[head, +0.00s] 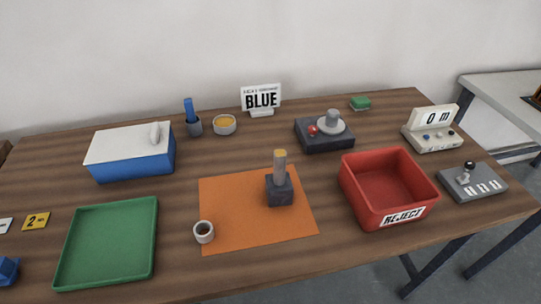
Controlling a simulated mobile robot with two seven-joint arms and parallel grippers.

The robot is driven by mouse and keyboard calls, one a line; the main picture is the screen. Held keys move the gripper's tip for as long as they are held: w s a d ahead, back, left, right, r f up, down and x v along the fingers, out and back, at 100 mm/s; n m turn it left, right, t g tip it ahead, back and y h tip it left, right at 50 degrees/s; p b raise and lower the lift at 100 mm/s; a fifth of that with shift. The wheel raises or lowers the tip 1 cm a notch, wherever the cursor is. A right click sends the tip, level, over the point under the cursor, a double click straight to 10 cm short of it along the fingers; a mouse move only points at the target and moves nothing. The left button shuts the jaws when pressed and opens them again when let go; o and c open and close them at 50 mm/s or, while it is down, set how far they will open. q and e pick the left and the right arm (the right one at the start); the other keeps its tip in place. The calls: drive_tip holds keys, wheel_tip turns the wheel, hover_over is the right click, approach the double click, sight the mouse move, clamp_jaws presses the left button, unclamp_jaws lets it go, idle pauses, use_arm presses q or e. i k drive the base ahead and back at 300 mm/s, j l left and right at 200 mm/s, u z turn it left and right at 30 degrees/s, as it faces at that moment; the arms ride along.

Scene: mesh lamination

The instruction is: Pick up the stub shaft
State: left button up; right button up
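A short upright shaft with a tan top (280,165) stands in a dark grey block (280,191) on the orange mat (230,195). It looks like the stub shaft; its lower end is hidden in the block. A small light grey ring or sleeve (204,232) sits at the mat's front left. A grey cylinder (332,117) rests on a round plate on a dark device (325,138) at the back right. Neither of my grippers is in view.
A red REJECT bin (391,205) stands right of the mat, and an empty green tray (108,243) lies to its left. A blue box with a white lid (132,153) is behind the tray. A lever box (474,184) is at the far right. A BLUE sign (261,99) stands behind.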

sight(279, 187)
drive_tip(key=i, duration=0.1)
drive_tip(key=k, duration=0.25)
drive_tip(key=k+u, duration=0.15)
drive_tip(key=u, duration=0.3)
drive_tip(key=k+u, duration=0.1)
drive_tip(key=u, duration=0.3)
drive_tip(key=k+l+u, duration=0.1)
drive_tip(key=l+u, duration=0.25)
drive_tip(key=k+l+u, duration=0.15)
drive_tip(key=u, duration=0.2)
drive_tip(key=k+l, duration=0.3)
drive_tip(key=i+l, duration=0.1)
drive_tip(key=i, duration=0.45)
